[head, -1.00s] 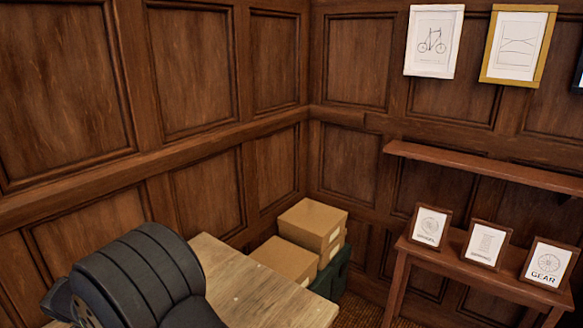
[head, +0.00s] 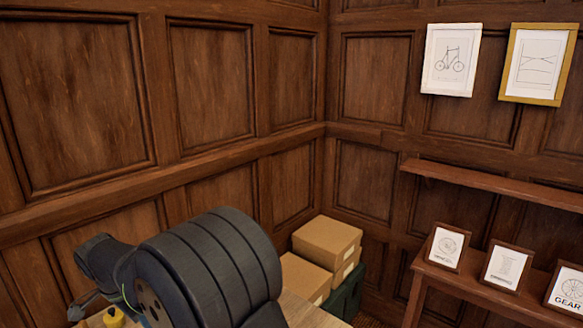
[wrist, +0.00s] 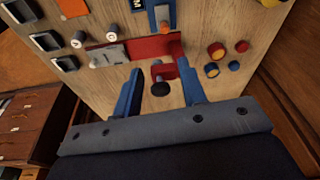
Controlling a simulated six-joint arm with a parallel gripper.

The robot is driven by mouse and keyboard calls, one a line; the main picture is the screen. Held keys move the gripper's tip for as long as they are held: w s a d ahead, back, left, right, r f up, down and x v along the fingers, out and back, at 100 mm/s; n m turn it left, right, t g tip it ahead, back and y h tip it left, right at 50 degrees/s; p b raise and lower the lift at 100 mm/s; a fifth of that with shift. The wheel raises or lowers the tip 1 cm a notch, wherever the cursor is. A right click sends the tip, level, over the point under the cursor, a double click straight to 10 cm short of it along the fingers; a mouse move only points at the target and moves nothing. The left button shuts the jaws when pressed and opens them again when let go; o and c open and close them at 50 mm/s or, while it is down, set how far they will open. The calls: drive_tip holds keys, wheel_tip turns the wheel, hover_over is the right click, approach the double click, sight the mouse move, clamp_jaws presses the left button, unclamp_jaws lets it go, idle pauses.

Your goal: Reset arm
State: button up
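In the wrist view, my gripper (wrist: 160,67) has two blue fingers set apart, pointing at a pale wooden board (wrist: 208,110). Between them in the picture is a red lever-like part with a black round knob (wrist: 160,89); I see no finger closed on it. A red panel (wrist: 152,47) lies on the board just beyond. In the head view, my dark arm fills the lower left, and my gripper's fingers are not seen there.
Cardboard boxes (head: 327,241) stand in the corner. A side table (head: 430,276) with framed cards stands right. Panelled walls enclose the corner.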

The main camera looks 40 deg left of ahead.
drive_tip(key=w+d+m+g+y, duration=0.1)
drive_tip(key=w+d+g+y, duration=0.1)
drive_tip(key=w, duration=1.1)
drive_tip(key=shift+w+d+m+g+y, duration=0.3)
drive_tip(key=shift+w+d+g, duration=0.15)
drive_tip(key=shift+d, duration=0.2)
